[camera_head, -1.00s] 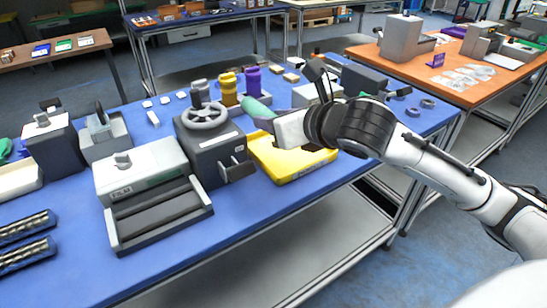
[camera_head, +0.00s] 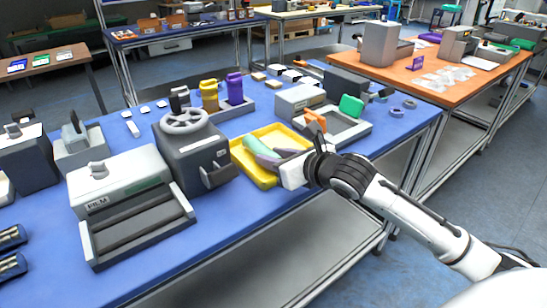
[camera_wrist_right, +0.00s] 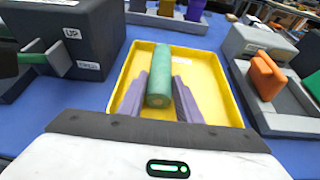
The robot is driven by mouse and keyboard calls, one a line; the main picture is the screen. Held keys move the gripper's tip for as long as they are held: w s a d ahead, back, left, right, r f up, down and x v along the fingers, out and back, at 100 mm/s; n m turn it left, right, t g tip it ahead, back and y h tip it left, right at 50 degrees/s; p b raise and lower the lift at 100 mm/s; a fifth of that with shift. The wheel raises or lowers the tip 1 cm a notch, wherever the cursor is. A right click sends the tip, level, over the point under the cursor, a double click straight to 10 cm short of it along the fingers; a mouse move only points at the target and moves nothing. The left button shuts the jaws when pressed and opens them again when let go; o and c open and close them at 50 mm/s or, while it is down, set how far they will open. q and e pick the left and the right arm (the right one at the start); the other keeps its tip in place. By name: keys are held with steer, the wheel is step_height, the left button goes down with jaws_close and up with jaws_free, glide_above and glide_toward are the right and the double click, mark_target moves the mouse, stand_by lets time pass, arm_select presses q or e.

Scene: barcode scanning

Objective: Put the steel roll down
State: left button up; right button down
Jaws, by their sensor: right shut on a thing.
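A green cylindrical roll, the only thing in my grip and taken as the steel roll, shows in the head view (camera_head: 262,151) and the right wrist view (camera_wrist_right: 161,72). My right gripper (camera_head: 266,160) has its two grey-purple fingers on either side of the roll's near end; they also show in the wrist view (camera_wrist_right: 158,92). The roll is over the yellow tray (camera_head: 246,170), inside its outline in the wrist view (camera_wrist_right: 116,88). I cannot tell whether it touches the tray floor. My left gripper is not in view.
A dark machine with a grey handwheel (camera_head: 184,120) stands just left of the tray. Right of it, a grey holder (camera_head: 349,137) carries an orange block (camera_head: 315,121) and a green block (camera_head: 351,106).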

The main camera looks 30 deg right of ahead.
steer(key=shift+r, duration=0.15)
steer(key=shift+f, duration=0.2)
steer(key=c, duration=1.3)
jaws_free()
steer(key=shift+f, duration=0.1)
steer(key=v, duration=1)
steer(key=shift+s, duration=0.1)
steer(key=shift+v, duration=0.95)
